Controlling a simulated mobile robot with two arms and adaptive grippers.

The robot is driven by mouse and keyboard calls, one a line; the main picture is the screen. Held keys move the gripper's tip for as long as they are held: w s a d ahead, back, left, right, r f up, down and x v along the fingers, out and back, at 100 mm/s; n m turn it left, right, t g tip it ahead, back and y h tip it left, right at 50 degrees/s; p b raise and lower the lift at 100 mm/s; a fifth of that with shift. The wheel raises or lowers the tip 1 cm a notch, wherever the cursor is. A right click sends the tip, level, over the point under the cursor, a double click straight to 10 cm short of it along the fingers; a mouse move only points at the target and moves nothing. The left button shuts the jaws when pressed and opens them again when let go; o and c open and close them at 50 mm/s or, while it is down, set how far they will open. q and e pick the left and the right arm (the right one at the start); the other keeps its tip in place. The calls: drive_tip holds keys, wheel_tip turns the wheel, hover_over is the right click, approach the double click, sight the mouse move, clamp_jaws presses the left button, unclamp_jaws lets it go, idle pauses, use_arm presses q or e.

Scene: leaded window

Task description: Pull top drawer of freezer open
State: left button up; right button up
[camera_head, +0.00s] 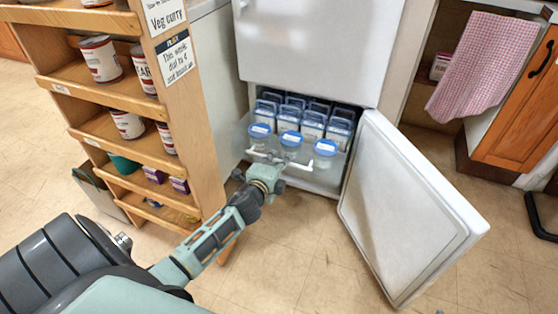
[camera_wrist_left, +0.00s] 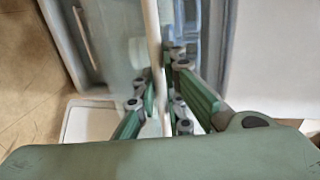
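The white freezer (camera_head: 318,45) has its lower door (camera_head: 405,215) swung open to the right. Inside, the top drawer (camera_head: 243,130) has a clear front and holds several blue-lidded containers and lidded jars; it looks partly out past the freezer's front. A white bar handle (camera_head: 290,163) crosses its front. My left gripper (camera_head: 264,172) is at the left part of this handle. In the left wrist view the handle (camera_wrist_left: 153,35) runs between the fingers of the gripper (camera_wrist_left: 160,78), which look closed around it. The exact finger contact is partly hidden. My right gripper is out of view.
A wooden shelf (camera_head: 205,140) with cans and small boxes stands close to the left of my arm. An orange wooden cabinet (camera_head: 520,120) with a pink towel (camera_head: 478,65) is at the right. The tiled floor (camera_head: 290,255) before the freezer is clear.

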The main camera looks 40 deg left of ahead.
use_arm(q)
drive_tip(key=o, duration=0.4)
drive_tip(key=v, duration=1.2)
drive_tip(key=shift+d, duration=0.1)
